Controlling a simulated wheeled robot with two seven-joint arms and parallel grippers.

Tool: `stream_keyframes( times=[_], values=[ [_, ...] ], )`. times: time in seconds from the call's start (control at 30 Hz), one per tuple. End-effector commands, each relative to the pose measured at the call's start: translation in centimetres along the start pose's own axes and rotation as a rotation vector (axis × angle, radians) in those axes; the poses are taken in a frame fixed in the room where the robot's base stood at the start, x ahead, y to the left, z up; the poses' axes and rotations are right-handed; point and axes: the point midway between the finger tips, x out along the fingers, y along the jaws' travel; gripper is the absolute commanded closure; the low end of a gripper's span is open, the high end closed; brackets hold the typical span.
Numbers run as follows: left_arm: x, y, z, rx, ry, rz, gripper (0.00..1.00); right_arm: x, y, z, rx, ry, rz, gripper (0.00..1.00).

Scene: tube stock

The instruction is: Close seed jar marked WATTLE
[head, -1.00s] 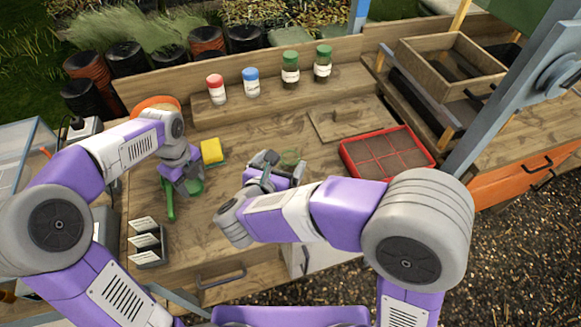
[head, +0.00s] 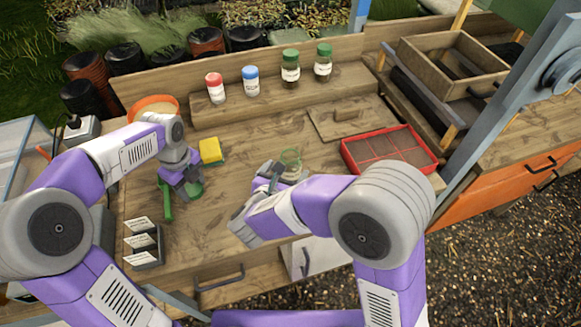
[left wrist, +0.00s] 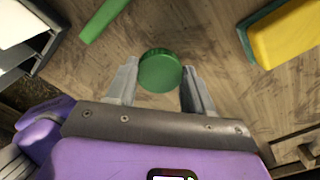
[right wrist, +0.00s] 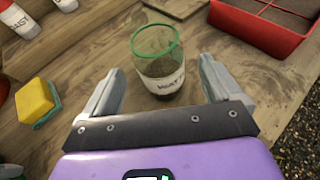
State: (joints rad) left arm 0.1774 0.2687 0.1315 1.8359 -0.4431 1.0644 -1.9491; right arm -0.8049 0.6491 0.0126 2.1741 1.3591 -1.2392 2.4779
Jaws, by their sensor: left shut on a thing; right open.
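An open glass seed jar (right wrist: 163,72) with a green rim and a white label stands upright on the bench in the right wrist view; the lettering is hard to read. It also shows in the head view (head: 291,162). My right gripper (right wrist: 165,88) is open, its fingers pointing toward the jar from either side and apart from it. A round green lid (left wrist: 160,71) is held between the fingers of my left gripper (left wrist: 160,85), which is shut on it. In the head view that gripper (head: 188,188) is over the bench, left of the jar.
A yellow-green sponge (head: 210,151) lies between the arms, and a green tool (head: 167,200) lies by the left gripper. A red divided tray (head: 388,149) is right of the jar. Several lidded jars (head: 290,66) stand on the back shelf. Label cards (head: 143,243) are at front left.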

Motion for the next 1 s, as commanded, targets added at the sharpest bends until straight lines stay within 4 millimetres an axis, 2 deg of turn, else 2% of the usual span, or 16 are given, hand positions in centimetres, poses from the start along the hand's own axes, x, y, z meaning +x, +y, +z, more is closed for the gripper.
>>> stream_keyframes(
  times=[0.1, 0.23, 0.67, 1.0],
  values=[
    [0.4, 0.0, 0.0, 0.000, 0.000, 0.000, 0.75, 2.3, -0.1, -0.2, -0.001, 0.000, -0.004, 0.08],
    [0.5, 0.0, 0.0, 0.000, 0.000, 0.000, 0.75, 3.9, 0.0, -0.1, -0.001, 0.000, -0.001, 0.08],
    [0.5, 0.0, 0.0, 0.000, 0.000, 0.000, 0.75, 4.4, 0.0, 0.0, -0.001, -0.001, 0.000, 0.08],
    [0.5, 0.0, 0.0, 0.000, 0.000, 0.000, 0.75, 4.4, 0.0, 0.0, -0.001, -0.001, 0.000, 0.59]
  ],
)
